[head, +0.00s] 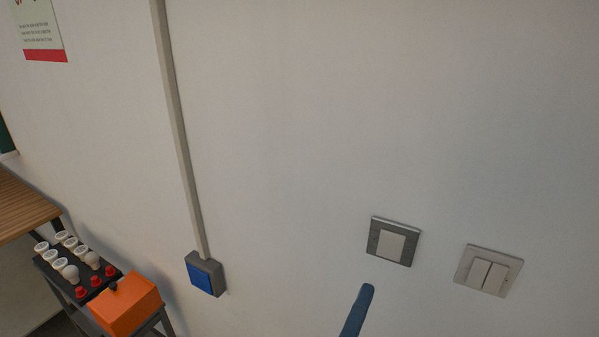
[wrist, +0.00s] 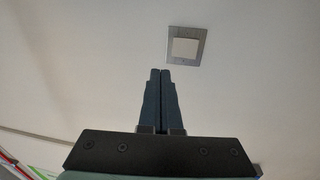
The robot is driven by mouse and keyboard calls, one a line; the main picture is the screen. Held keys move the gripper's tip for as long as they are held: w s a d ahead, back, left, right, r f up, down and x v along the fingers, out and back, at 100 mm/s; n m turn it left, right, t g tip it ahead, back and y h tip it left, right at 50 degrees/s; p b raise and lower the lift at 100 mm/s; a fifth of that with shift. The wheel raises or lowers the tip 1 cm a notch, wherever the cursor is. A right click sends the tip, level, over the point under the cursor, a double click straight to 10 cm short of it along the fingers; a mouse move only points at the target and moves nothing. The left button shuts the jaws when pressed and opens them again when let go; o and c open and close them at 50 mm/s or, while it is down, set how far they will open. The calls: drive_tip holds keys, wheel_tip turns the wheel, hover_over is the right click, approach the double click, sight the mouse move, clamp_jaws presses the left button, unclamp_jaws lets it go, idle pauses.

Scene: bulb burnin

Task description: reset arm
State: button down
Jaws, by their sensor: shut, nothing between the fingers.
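My gripper (wrist: 161,72) is shut, with its two dark fingers together and nothing between them. In the head view the tip of my gripper (head: 367,290) rises from the bottom edge, below a grey-framed wall switch with one light rocker (head: 393,243). In the wrist view this switch (wrist: 186,46) is ahead and slightly right of the fingertips, which appear apart from it. The rest of my arm is out of the head view.
A double-rocker switch (head: 488,271) is on the wall at right. A blue-faced switch box (head: 205,274) sits below a vertical conduit (head: 178,120). At lower left are a rack of white bulbs (head: 70,272), an orange box (head: 126,305) and a wooden tabletop (head: 22,205).

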drive_tip(key=w+a+r+m+t+y+b, duration=0.1)
drive_tip(key=a+r+m+t+y, duration=0.2)
drive_tip(key=r, duration=0.5)
drive_tip(key=w+a+r+m+t+b, duration=0.1)
drive_tip(key=w+r+m+t+b, duration=0.1)
drive_tip(key=r+m, duration=0.5)
drive_tip(key=s+a+r+t+y, duration=0.3)
drive_tip(key=s+r+y, duration=0.1)
drive_tip(key=r, duration=0.4)
drive_tip(key=s+a+r+t+y+b, duration=0.1)
drive_tip(key=s+a+r+t+y, duration=0.2)
drive_tip(key=r, duration=0.6)
drive_tip(key=shift+s+a+m+y, duration=0.35)
drive_tip(key=shift+s+m+y, duration=0.05)
drive_tip(key=shift+s, duration=0.15)
drive_tip(key=shift+r, duration=0.1)
